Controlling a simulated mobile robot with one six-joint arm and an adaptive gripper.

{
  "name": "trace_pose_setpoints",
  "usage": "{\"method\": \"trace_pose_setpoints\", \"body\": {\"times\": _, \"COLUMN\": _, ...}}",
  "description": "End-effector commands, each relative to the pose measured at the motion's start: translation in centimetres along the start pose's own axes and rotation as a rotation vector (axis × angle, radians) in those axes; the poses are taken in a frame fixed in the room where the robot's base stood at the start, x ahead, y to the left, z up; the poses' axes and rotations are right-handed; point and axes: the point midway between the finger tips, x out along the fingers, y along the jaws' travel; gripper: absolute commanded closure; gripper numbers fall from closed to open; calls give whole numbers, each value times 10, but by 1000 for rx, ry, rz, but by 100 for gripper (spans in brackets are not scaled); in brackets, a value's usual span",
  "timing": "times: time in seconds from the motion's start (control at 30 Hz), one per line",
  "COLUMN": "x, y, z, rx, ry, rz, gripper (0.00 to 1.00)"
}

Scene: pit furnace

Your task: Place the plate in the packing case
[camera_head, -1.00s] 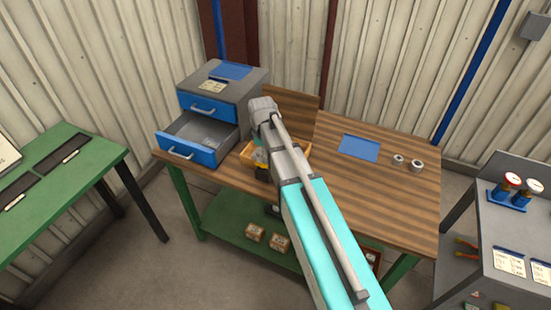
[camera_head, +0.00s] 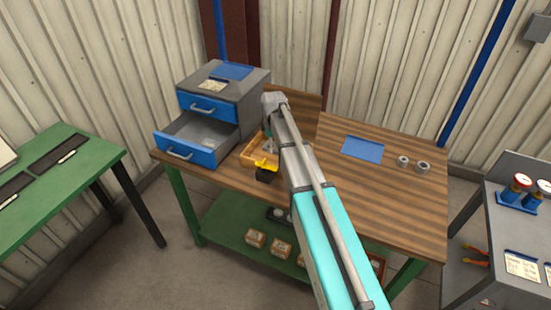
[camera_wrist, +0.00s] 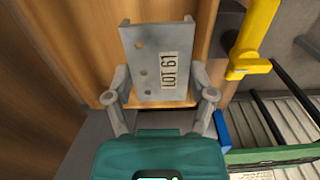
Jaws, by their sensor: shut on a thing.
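My gripper (camera_wrist: 166,98) is shut on the plate (camera_wrist: 160,65), a grey metal piece with holes and a "LOT 61" label. The plate sits between the fingertips in the wrist view, with wood-coloured surfaces behind it. In the head view, a tan open wooden box (camera_head: 249,158), which looks like the packing case, stands on the workbench beside the drawer unit. My arm hides its right side. The gripper end is over or near this box; I cannot tell whether the plate touches it.
A yellow-and-black object (camera_head: 266,166) is at the box's front; yellow also shows close right in the wrist view (camera_wrist: 255,35). The grey drawer unit (camera_head: 240,92) has an open blue drawer (camera_head: 188,152). A blue mat (camera_head: 362,149) and two metal rings (camera_head: 403,162) lie right on the bench.

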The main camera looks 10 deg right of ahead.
Motion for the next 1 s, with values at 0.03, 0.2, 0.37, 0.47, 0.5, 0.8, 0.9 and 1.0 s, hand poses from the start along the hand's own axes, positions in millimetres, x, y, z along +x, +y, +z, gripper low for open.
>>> {"method": "trace_pose_setpoints", "body": {"times": 0.03, "x": 10, "y": 5, "z": -1, "rx": 1, "ry": 0, "rz": 0, "gripper": 90}}
{"method": "trace_pose_setpoints", "body": {"times": 0.2, "x": 26, "y": 19, "z": -3, "rx": 1, "ry": 0, "rz": 0, "gripper": 90}}
{"method": "trace_pose_setpoints", "body": {"times": 0.37, "x": 37, "y": 29, "z": -3, "rx": 2, "ry": 0, "rz": 0, "gripper": 90}}
{"method": "trace_pose_setpoints", "body": {"times": 0.47, "x": 40, "y": 32, "z": -3, "rx": 1, "ry": 0, "rz": 0, "gripper": 90}}
{"method": "trace_pose_setpoints", "body": {"times": 0.5, "x": 40, "y": 32, "z": -3, "rx": 1, "ry": 0, "rz": 0, "gripper": 90}}
{"method": "trace_pose_setpoints", "body": {"times": 0.8, "x": 40, "y": 33, "z": -3, "rx": 2, "ry": 0, "rz": 0, "gripper": 90}}
{"method": "trace_pose_setpoints", "body": {"times": 0.9, "x": 40, "y": 33, "z": -3, "rx": 2, "ry": 0, "rz": 0, "gripper": 90}}
{"method": "trace_pose_setpoints", "body": {"times": 1.0, "x": 44, "y": 36, "z": -3, "rx": 2, "ry": 0, "rz": 0, "gripper": 90}}
